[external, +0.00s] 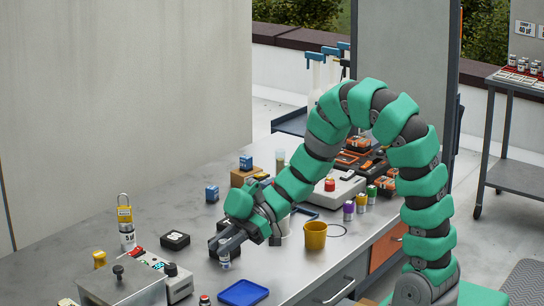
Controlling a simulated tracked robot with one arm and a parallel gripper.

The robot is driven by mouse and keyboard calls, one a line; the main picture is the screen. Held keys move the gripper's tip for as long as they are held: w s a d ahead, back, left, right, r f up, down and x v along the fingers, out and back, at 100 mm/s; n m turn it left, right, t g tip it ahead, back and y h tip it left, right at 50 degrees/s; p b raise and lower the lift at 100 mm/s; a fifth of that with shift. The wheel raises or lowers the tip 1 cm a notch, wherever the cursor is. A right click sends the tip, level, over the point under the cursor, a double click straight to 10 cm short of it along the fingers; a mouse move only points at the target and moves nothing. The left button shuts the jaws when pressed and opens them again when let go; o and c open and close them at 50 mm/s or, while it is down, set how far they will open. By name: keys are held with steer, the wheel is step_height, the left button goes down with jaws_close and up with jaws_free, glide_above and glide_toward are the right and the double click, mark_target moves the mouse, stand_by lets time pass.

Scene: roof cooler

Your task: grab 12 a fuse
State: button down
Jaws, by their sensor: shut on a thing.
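My gripper (222,246) is low over the front of the metal worktop. It is shut on a small pale cylinder (225,262), whose lower part shows beneath the fingers. Its label is too small to read, so I cannot tell whether it is the 12 A fuse. I cannot tell whether its bottom touches the worktop. Small cylinders with a purple (349,210), a yellow (361,203) and a green (372,195) band stand in a row right of my arm; their markings are unreadable.
A blue tray (243,293) lies just in front of my gripper. A grey metal box (115,285) and a small panel stand at the left front. A yellow cup (315,236) is to the right. A black block (175,240) and blue cubes sit farther back. Bare worktop lies between.

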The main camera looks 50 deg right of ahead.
steer(key=s, duration=0.1)
steer(key=s+d, duration=0.1)
steer(key=s, duration=0.1)
steer(key=shift+s+d+r, duration=0.2)
steer(key=shift+s+d, duration=0.2)
steer(key=s+b, duration=0.1)
steer(key=b, duration=0.1)
steer(key=s+d+b, duration=0.1)
steer(key=s+b, duration=0.1)
steer(key=b, duration=0.1)
steer(key=s+d+b, duration=0.1)
steer(key=b, duration=0.1)
steer(key=shift+s+r, duration=0.25)
